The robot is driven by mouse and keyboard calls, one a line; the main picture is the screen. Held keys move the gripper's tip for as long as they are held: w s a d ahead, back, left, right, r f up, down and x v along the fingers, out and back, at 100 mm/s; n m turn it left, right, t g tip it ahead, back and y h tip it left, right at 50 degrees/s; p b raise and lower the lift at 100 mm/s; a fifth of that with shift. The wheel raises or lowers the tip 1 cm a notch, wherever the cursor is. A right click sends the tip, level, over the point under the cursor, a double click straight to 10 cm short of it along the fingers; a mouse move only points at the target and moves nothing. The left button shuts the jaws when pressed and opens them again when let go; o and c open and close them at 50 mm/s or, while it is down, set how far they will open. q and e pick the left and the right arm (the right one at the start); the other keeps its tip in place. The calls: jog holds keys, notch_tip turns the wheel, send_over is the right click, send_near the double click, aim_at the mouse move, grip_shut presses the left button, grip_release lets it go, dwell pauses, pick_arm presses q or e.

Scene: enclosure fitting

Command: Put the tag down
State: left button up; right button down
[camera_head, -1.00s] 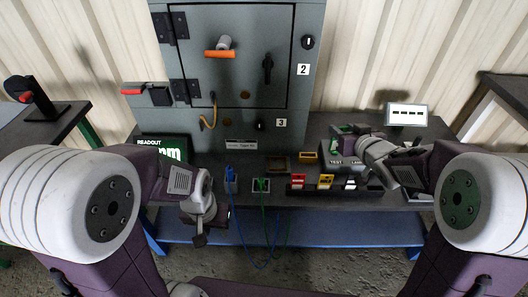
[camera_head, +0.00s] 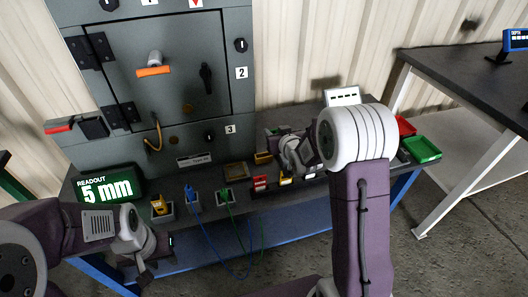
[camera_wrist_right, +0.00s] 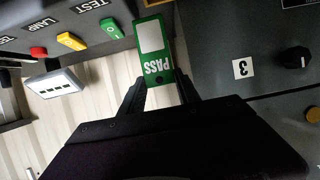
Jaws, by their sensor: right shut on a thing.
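A green and white tag (camera_wrist_right: 154,52) reading PASS shows in the right wrist view. My right gripper (camera_wrist_right: 160,88) is shut on it, with one dark finger at each side of its lettered end. In the head view my right gripper (camera_head: 284,143) is over the back of the bench, beside the grey cabinet (camera_head: 160,75); the tag is small and mostly hidden there. My left gripper (camera_head: 141,270) is low at the bench's front left edge. Its fingers are too unclear to tell whether they are open.
A test box with a green button (camera_wrist_right: 111,28), a yellow button (camera_wrist_right: 71,41) and a red button (camera_wrist_right: 38,52) is close to the tag. A readout (camera_head: 107,189) shows 5 mm. Blue (camera_head: 192,194) and green (camera_head: 226,196) cabled plugs stand along the bench. A green bin (camera_head: 422,149) lies right.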

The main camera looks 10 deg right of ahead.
jog(key=a+f, duration=0.1)
jog(key=f, duration=0.1)
jog(key=w+a+f+b, duration=0.1)
jog(key=f, duration=0.1)
jog(key=a+f+b, duration=0.1)
jog(key=f, duration=0.1)
jog(key=shift+w+a+f, duration=0.15)
jog(key=shift+w+a, duration=0.05)
jog(key=shift+w, duration=0.05)
jog(key=shift+f+b, duration=0.1)
jog(key=shift+b, duration=0.2)
jog(key=c, duration=0.9)
grip_release()
jog(key=shift+o, duration=0.2)
